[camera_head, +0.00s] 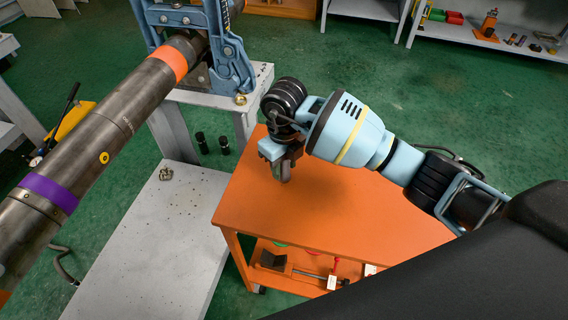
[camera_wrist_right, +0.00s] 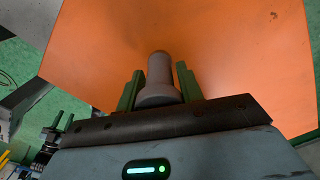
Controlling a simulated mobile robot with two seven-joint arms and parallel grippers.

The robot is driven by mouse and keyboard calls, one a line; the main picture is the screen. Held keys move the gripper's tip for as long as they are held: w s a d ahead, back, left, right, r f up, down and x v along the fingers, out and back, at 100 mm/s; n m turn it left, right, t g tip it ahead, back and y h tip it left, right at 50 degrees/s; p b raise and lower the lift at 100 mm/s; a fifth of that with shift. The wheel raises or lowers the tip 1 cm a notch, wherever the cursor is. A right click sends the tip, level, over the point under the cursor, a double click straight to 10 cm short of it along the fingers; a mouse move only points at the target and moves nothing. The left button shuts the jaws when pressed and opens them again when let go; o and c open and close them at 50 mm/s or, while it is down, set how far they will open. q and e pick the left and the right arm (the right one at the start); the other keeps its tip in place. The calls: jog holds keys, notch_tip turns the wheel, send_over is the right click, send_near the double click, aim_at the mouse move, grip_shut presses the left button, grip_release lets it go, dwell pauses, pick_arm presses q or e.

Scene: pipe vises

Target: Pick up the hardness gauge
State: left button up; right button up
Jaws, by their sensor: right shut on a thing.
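The hardness gauge is a small grey cylinder with a wider collar, seen in the right wrist view (camera_wrist_right: 160,78) between the green fingers of my right gripper (camera_wrist_right: 158,88). In the head view the gauge (camera_head: 285,172) hangs upright below my right gripper (camera_head: 283,160), over the orange cart top. The gripper is shut on it. I cannot tell whether the gauge's lower end touches the cart top. My left gripper is not in view.
The orange cart (camera_head: 340,215) has a clear top and a lower shelf with tools. A long steel pipe (camera_head: 100,140) with orange and purple bands lies in a blue vise (camera_head: 232,60) at left. A grey bench plate (camera_head: 150,250) stands beside the cart.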

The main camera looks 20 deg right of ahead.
jog(key=shift+r, duration=0.55)
notch_tip(320, 180, up, 2)
jog(key=shift+w+r, duration=0.1)
jog(key=shift+r, duration=0.05)
jog(key=s+a, duration=0.3)
jog(key=s, duration=0.4)
jog(key=s+a+r, duration=0.1)
jog(key=s+a, duration=0.3)
jog(key=s, duration=0.3)
jog(key=shift+s+r, duration=0.3)
jog(key=shift+d, duration=0.1)
